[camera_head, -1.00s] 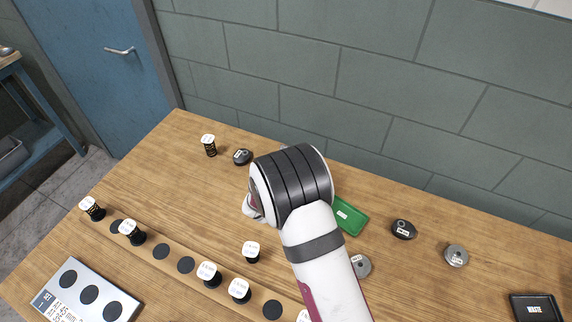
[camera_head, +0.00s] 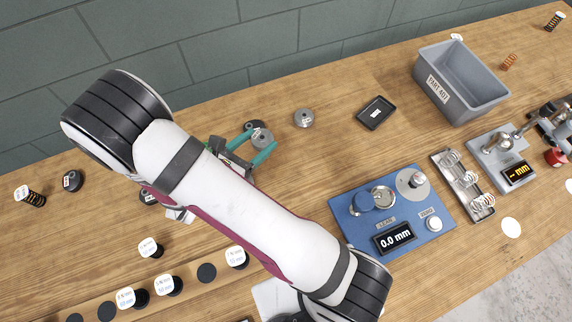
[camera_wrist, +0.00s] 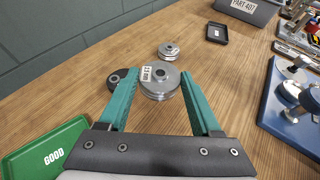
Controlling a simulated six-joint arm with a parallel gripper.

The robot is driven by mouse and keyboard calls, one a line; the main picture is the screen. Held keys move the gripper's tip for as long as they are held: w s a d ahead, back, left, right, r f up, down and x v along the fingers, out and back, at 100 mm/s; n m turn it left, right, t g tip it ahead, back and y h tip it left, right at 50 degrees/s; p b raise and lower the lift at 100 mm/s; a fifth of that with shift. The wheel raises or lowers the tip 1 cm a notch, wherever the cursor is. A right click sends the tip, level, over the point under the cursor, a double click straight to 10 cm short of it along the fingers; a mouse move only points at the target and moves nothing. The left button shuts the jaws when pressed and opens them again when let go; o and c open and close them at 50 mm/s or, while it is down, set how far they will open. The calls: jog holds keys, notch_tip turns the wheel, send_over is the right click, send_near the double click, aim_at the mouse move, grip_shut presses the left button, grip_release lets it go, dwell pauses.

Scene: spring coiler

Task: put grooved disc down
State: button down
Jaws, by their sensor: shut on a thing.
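A silver-grey grooved disc (camera_wrist: 160,84) with a small white label sits between the teal fingers of my gripper (camera_wrist: 158,75). My gripper is shut on it. In the head view the same disc (camera_head: 261,139) shows between the fingertips of my gripper (camera_head: 263,136), over the wooden table. I cannot tell whether its underside touches the table.
A dark disc (camera_wrist: 122,80) is close by the left finger. Another grey disc (camera_head: 303,118) lies beyond, with a black tray (camera_head: 375,113) farther right. A green GOOD tray (camera_wrist: 45,148) is at left. A blue gauge board (camera_head: 350,207) stands right of my arm.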

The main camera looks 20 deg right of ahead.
aim_at(282, 173)
jog(key=s+d+m+g, duration=0.1)
jog(key=s+d, duration=0.1)
jog(key=s+d+m+g+h, duration=0.1)
jog(key=s+d, duration=0.1)
jog(key=s, duration=0.1)
jog(key=shift+f+g, duration=0.2)
jog(key=shift+g, duration=0.1)
notch_tip(282, 173, down, 7)
jog(key=shift+r, duration=0.1)
jog(key=shift+c, duration=0.4)
grip_release()
jog(key=shift+w+f, duration=0.1)
jog(key=shift+f, duration=0.1)
jog(key=shift+r, duration=0.1)
